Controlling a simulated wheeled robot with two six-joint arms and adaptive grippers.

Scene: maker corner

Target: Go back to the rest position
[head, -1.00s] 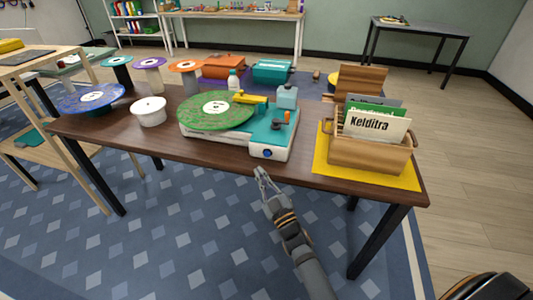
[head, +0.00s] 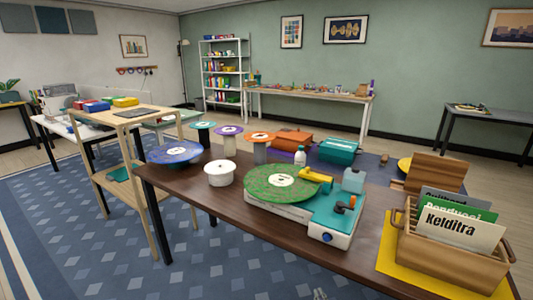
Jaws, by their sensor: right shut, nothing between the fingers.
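My right gripper (head: 320,294) shows only as its fingertips at the bottom edge of the head view, below the front edge of the brown table (head: 235,225). It is shut and holds nothing. The rest of the right arm is out of the picture. My left gripper is not in view.
On the table are a turntable (head: 335,222) with a green record (head: 262,190), a white tub (head: 219,179), a blue record (head: 174,152) and a wooden record crate (head: 445,262) on a yellow mat (head: 388,262). A wooden rack (head: 152,205) stands left. Patterned carpet (head: 90,240) lies clear in front.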

